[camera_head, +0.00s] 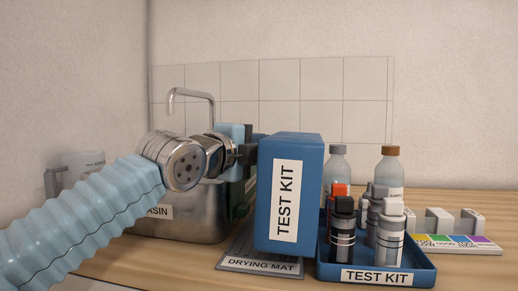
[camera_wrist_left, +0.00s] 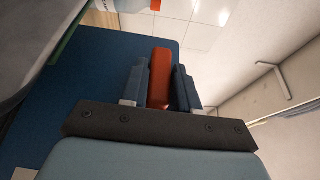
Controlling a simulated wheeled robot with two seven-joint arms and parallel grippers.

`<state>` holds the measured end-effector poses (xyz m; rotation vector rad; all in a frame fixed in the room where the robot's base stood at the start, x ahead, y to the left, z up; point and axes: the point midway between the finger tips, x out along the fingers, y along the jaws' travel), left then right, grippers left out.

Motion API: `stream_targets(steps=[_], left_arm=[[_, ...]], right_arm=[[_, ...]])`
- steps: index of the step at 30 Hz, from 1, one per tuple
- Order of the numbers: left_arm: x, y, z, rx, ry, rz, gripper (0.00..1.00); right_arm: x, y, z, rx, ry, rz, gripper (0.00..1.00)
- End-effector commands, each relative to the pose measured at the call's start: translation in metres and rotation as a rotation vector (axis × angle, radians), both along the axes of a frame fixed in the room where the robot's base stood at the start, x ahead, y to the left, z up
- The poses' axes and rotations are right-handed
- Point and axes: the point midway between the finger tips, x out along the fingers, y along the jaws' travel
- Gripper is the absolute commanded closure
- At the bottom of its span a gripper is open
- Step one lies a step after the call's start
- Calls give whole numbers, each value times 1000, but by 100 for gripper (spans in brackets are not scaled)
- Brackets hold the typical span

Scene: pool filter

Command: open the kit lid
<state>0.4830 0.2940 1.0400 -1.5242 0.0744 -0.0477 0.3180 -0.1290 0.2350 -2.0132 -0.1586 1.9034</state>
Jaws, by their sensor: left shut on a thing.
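The blue kit lid (camera_head: 308,150), labelled TEST KIT, stands on edge to the left of the kit tray, in front of the basin. The blue kit tray (camera_head: 425,272) is uncovered and holds several small bottles (camera_head: 342,230). My left gripper (camera_head: 246,154) reaches the lid from the left. In the left wrist view, its fingers (camera_wrist_left: 159,88) are shut on an orange-red handle (camera_wrist_left: 160,70) on the blue lid (camera_wrist_left: 95,75). Whether the lid's lower edge touches the drying mat is unclear. My right gripper is not in view.
A metal basin (camera_head: 185,225) with a faucet (camera_head: 192,94) stands at the left. The drying mat (camera_head: 258,264) lies below the lid. Two larger bottles (camera_head: 388,168) stand behind the tray. A colour chart (camera_head: 455,244) and white blocks (camera_head: 440,220) sit at the right.

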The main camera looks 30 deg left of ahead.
Motion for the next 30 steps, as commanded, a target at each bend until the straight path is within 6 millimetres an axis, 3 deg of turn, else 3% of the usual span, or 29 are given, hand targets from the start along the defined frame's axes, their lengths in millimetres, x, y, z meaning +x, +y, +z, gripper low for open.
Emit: stream_targets(steps=[3, 4, 7, 19, 23, 30], left_arm=[[0, 0, -1, 1, 2, -1, 100], [0, -1, -1, 1, 2, -1, 66], [0, 0, -1, 1, 1, -1, 50], [-8, 1, 1, 0, -2, 0, 49], [-31, 3, 0, 0, -3, 1, 49], [-91, 7, 2, 0, -3, 0, 49]], right_arm=[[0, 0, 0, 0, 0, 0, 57], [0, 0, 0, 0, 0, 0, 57], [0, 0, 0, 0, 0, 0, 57], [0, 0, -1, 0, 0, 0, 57], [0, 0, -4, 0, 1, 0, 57], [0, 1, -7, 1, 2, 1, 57]])
